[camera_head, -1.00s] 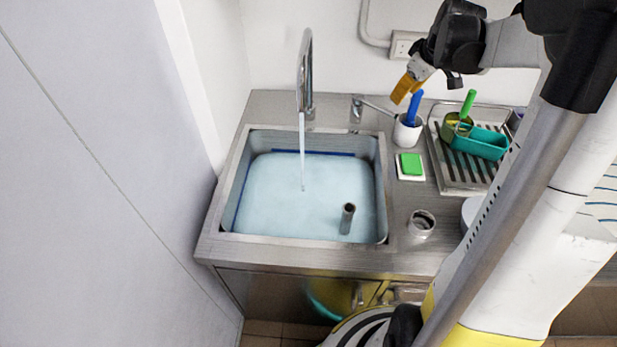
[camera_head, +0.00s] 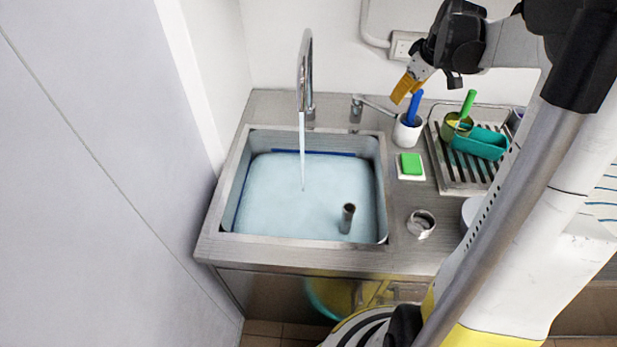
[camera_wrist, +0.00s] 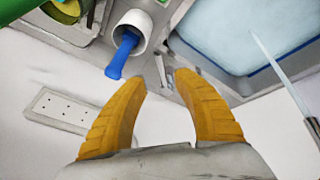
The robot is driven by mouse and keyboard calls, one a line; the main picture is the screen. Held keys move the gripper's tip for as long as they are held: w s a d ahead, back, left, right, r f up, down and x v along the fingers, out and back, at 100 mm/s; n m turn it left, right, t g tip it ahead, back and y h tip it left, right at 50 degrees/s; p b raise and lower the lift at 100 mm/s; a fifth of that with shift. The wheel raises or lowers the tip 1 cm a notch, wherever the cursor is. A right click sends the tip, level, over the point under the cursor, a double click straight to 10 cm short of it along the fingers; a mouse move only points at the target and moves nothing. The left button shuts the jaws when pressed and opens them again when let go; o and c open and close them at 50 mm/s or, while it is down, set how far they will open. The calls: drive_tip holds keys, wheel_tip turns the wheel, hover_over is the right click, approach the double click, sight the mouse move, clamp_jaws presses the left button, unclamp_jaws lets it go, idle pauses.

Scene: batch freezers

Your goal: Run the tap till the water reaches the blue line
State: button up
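The curved chrome tap (camera_head: 304,70) is running, and a thin stream of water (camera_head: 302,150) falls into the sink (camera_head: 232,243). Pale blue water (camera_head: 290,205) covers the sink floor. The blue line (camera_head: 315,153) shows on the back wall; the water's edge lies close below it, the gap hard to judge. A lever (camera_head: 376,104) extends right from its base behind the sink. My gripper (camera_head: 404,88), with yellow fingers, is above and behind the lever. In the wrist view, the fingers (camera_wrist: 163,80) are apart and empty, with the lever (camera_wrist: 161,70) between their tips.
A standpipe (camera_head: 347,218) rises from the water. Right of the sink are a white cup (camera_head: 407,134) with a blue-handled tool, a green sponge (camera_head: 411,163), a metal ring (camera_head: 421,224) and a drying rack (camera_head: 455,177) with a teal tray (camera_head: 481,143). A wall socket (camera_head: 402,45) is behind.

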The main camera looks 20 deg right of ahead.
sight(390, 112)
drive_tip(key=shift+w+p, duration=0.1)
drive_tip(key=shift+p, duration=0.5)
drive_tip(key=b+x, duration=0.2)
drive_tip(key=x, duration=1)
drive_tip(key=shift+c, duration=0.5)
clamp_jaws()
